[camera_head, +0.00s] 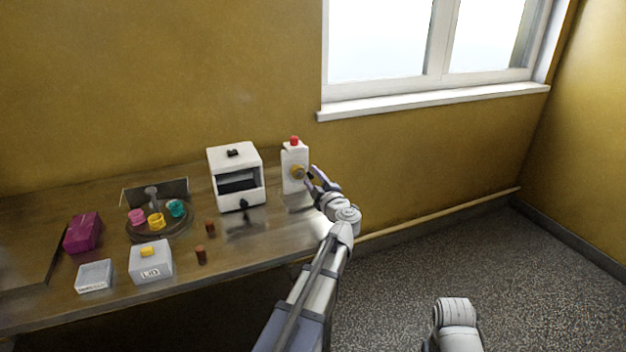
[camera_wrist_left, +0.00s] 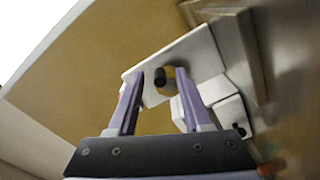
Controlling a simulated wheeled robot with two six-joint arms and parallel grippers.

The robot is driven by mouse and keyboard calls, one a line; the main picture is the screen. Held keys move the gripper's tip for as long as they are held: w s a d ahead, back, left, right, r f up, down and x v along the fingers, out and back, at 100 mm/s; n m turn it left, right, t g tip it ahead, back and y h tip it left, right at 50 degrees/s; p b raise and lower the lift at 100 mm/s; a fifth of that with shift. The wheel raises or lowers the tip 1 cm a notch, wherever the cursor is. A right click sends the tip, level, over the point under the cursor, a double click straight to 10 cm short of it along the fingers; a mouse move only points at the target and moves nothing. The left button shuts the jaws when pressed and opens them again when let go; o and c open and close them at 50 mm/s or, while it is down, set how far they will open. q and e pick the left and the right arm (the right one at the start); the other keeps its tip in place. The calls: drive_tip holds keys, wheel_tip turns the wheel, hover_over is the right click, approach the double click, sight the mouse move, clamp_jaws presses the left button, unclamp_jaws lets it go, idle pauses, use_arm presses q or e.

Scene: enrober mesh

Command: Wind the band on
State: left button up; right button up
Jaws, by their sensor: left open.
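A white control box (camera_head: 290,158) stands at the right end of the bench, with a red button (camera_head: 294,141) on top and a yellow and grey knob (camera_head: 298,172) on its front. In the left wrist view the knob (camera_wrist_left: 184,82) shows beyond my fingers. My left gripper (camera_head: 313,178) is open close to the knob; its fingers (camera_wrist_left: 160,76) look apart, and I cannot tell whether they touch it. The white enrober machine (camera_head: 234,159) with a dark front opening stands left of the box. No band can be made out clearly. My right gripper is not in view.
A round dark stand (camera_head: 173,232) holds pink, yellow and teal cups. A magenta box (camera_head: 83,233), a pale tray (camera_head: 95,276), a grey box marked LID (camera_head: 151,262) and small brown pieces (camera_head: 201,255) lie on the bench (camera_head: 245,250). A window is above.

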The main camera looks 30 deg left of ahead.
use_arm(q)
drive_tip(key=v, duration=0.7)
drive_tip(key=shift+s+d, duration=0.25)
drive_tip(key=shift+s, duration=0.05)
